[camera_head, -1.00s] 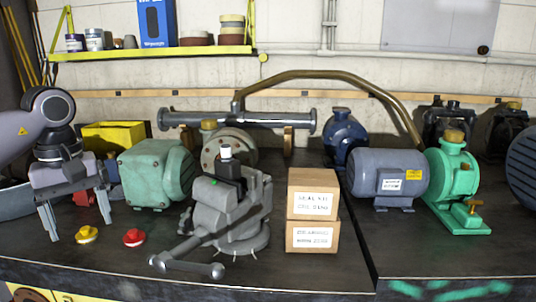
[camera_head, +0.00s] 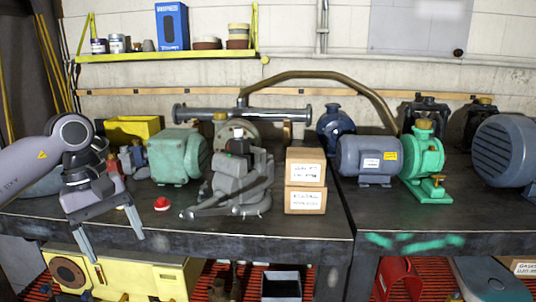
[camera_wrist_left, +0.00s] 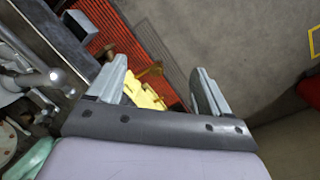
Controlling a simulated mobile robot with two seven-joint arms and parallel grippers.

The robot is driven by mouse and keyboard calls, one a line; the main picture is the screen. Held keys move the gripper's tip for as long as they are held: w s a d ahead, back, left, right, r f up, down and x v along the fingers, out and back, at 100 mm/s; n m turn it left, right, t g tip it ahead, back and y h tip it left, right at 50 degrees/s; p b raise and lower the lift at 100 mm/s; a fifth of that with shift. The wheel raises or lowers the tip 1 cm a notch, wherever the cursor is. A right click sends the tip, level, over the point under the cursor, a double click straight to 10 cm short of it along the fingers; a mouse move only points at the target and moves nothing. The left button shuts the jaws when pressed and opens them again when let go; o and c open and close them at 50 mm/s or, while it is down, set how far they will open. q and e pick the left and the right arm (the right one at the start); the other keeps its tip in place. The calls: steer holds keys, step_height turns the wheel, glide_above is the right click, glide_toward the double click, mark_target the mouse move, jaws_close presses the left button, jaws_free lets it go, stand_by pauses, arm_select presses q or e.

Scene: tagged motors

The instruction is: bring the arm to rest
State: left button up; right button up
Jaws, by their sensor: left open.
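My left gripper (camera_head: 115,246) is open and empty, hanging in front of the workbench's front edge at the left in the head view. Its two fingers point down. In the left wrist view the open fingers (camera_wrist_left: 160,84) have nothing between them but a yellow thing and the floor beyond. A small red knob (camera_head: 161,203) lies on the bench to the right of the gripper. My right gripper is not in view.
The dark workbench (camera_head: 290,229) holds a green motor (camera_head: 176,158), a grey vise (camera_head: 240,180), two stacked boxes (camera_head: 305,182), and a blue-grey motor (camera_head: 368,156). Below it stands a yellow machine (camera_head: 130,278). Open grey floor (camera_wrist_left: 230,35) shows in the wrist view.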

arm_select(q)
steer(key=s+d+f+n+t+h+p, duration=0.1)
steer(key=s+d+f+n+t+h, duration=0.15)
steer(key=d+n+h, duration=0.9)
steer(key=s+d+f+n+t+h+p, duration=0.1)
steer(key=s+d+f+n+h, duration=0.15)
steer(key=d+n+h, duration=0.85)
steer(key=a+f+n+t+y+p, duration=0.1)
steer(key=a+f+n+t+y, duration=0.1)
steer(key=f+n+t+y, duration=0.5)
steer(key=a+f+n+t+y, duration=0.1)
steer(key=a+n+t+y, duration=0.2)
steer(key=n, duration=0.8)
steer(key=a+f+n+t+y+p, duration=0.1)
steer(key=a+f+n+t+y, duration=0.1)
steer(key=f+n+t+y, duration=0.4)
steer(key=s+a+f+n+g+y, duration=0.3)
steer(key=s+f+n+g, duration=0.1)
steer(key=s+f+n, duration=0.2)
steer(key=s+a+f+n+g+y, duration=0.3)
steer(key=s+f+n, duration=0.3)
steer(key=s+n, duration=0.2)
steer(key=shift+s+a+f+n+g, duration=0.2)
steer(key=shift+n+g, duration=0.15)
steer(key=shift+g, duration=0.5)
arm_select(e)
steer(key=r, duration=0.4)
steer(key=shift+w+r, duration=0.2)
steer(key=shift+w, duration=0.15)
